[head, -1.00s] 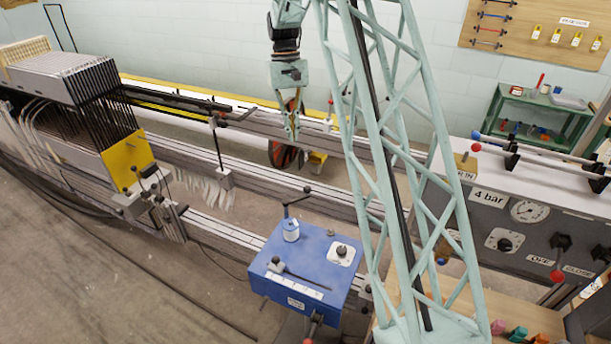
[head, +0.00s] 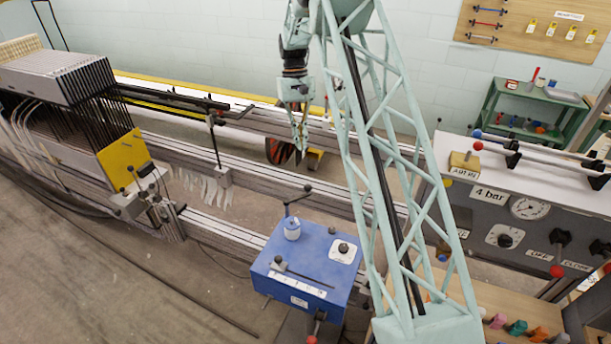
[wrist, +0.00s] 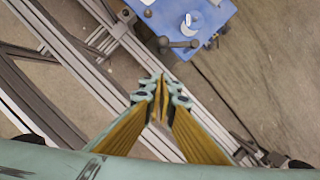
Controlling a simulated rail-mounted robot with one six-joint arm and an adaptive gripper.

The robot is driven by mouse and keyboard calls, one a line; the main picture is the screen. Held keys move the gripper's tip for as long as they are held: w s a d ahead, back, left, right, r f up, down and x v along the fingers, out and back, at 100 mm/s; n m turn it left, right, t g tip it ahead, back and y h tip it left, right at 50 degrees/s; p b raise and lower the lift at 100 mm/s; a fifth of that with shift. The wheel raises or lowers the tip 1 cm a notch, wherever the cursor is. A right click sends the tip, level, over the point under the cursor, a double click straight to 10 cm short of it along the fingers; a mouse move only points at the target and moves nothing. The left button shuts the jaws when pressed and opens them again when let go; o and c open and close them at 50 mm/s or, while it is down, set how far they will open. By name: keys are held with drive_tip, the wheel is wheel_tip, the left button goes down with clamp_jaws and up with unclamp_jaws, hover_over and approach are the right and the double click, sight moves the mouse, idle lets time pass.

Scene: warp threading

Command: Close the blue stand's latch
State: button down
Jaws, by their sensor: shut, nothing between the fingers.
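The blue stand (head: 330,248) stands at the lower middle of the head view. On its top are a dark crank-like lever (head: 298,197) above a white cylinder (head: 292,229), a dial with a black knob (head: 343,249), and a thin dark rod (head: 305,276) by a pale scale. I cannot tell for sure which part is the latch. The stand also shows at the top of the wrist view (wrist: 214,22), with a dark lever (wrist: 180,43) at its near edge. My gripper (head: 299,151) is shut and empty, behind and above the stand, touching nothing visible.
Long grey rails (head: 255,185) run behind the stand. A rack with a yellow plate (head: 124,163) stands left. My lattice column partly covers the view right of the stand. A grey panel with a gauge (head: 530,208) is at right. Floor left of the stand is mostly clear.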

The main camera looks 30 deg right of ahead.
drive_tip(key=shift+s+f, duration=0.1)
drive_tip(key=shift+f, duration=0.05)
drive_tip(key=s+a+f, duration=0.2)
drive_tip(key=s+f, duration=0.4)
drive_tip(key=f, duration=0.4)
drive_tip(key=shift+s+p, duration=0.25)
drive_tip(key=shift+p, duration=0.15)
idle(0.5)
